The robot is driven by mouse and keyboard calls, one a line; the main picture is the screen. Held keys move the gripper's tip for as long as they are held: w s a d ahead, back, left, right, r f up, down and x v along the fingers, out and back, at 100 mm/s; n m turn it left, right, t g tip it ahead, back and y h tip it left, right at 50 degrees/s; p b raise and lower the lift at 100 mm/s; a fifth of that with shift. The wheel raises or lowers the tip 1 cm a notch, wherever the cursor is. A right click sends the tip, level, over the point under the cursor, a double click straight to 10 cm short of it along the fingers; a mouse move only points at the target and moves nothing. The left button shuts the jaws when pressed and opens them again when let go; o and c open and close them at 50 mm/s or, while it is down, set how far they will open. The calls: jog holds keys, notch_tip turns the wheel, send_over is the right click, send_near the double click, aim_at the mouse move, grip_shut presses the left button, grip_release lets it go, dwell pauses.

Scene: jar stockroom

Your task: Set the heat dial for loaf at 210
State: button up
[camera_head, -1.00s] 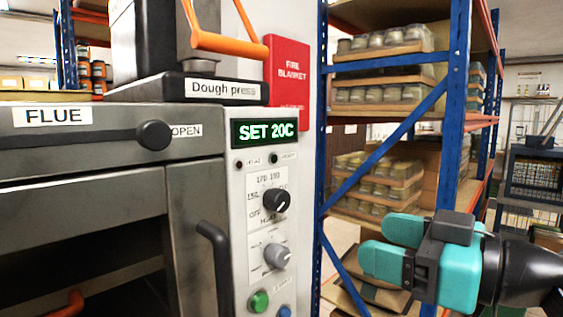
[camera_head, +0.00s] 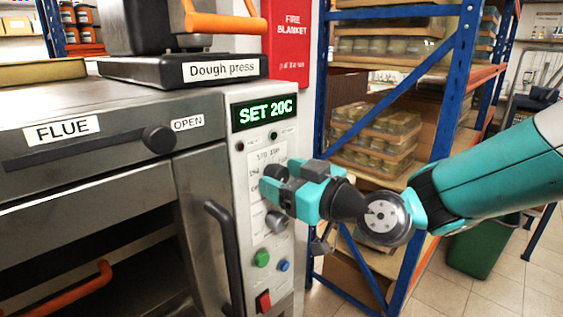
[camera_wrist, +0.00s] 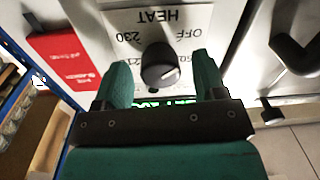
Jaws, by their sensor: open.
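The oven's control panel (camera_head: 240,150) has a green display (camera_head: 264,112) reading "SET 20C". In the wrist view the black heat dial (camera_wrist: 160,65) sits on a label (camera_wrist: 202,20) marked "HEAT", "OFF" and "230", shown upside down. My gripper (camera_wrist: 158,80) is open, with one teal finger on each side of the dial and gaps between them.
Below the dials are a green button (camera_head: 262,258), a blue button (camera_head: 284,266) and a red switch (camera_head: 263,301). A dark oven handle (camera_head: 222,250) stands out left of them. A blue-framed shelf (camera_head: 455,80) with jars stands to the right.

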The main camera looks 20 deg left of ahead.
jog(key=shift+w+a, duration=0.2)
jog(key=shift+a, duration=0.3)
jog(key=c, duration=0.9)
